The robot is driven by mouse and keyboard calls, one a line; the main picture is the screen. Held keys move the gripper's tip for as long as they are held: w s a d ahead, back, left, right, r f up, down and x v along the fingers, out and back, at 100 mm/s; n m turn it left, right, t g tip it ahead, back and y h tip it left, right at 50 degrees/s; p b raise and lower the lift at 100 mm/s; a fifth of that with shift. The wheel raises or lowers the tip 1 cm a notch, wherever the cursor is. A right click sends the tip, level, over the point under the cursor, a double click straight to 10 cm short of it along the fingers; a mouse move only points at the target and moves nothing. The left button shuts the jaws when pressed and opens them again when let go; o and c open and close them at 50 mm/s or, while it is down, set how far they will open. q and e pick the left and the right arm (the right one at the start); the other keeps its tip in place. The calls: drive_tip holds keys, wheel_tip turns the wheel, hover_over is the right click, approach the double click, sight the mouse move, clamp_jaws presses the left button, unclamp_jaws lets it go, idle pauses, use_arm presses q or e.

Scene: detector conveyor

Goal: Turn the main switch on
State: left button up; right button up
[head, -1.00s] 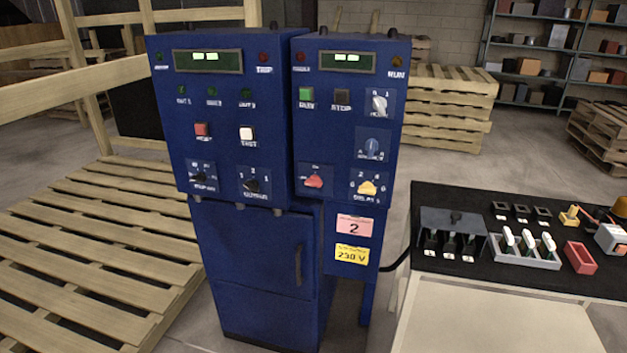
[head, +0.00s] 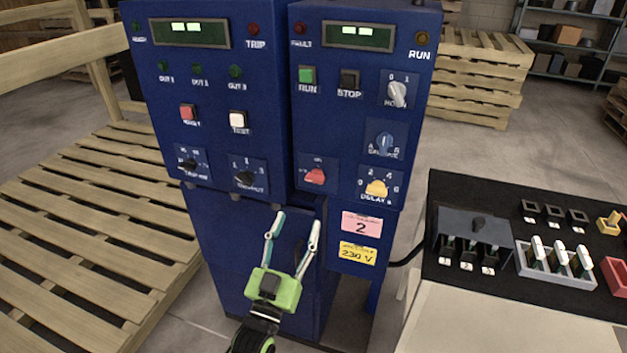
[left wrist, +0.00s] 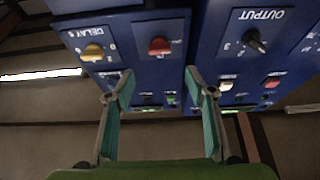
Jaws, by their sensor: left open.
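The blue control panel (head: 345,120) on the right carries a red rotary switch (head: 315,176) near its lower left, with a small label above it that looks like "ON". It is the likely main switch, though its full label is not readable. The same red switch shows upside down in the left wrist view (left wrist: 159,46), just beyond the fingertips. My left gripper (head: 297,219) is open and empty. It points up at the panel, below and slightly left of the red switch, apart from it. My right gripper is not in view.
Beside the switch are a yellow delay knob (head: 377,188) and a black output knob (head: 245,178). A bench with a black top (head: 470,190) holding fuse-like parts stands at right. Wooden pallets (head: 70,230) lie at left. Both panel displays are lit.

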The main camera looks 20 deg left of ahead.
sight(313, 182)
use_arm(q)
drive_tip(key=p+x, duration=0.2)
drive_tip(key=x, duration=1)
drive_tip(key=shift+w+f, duration=0.15)
drive_tip(key=c, duration=1.1)
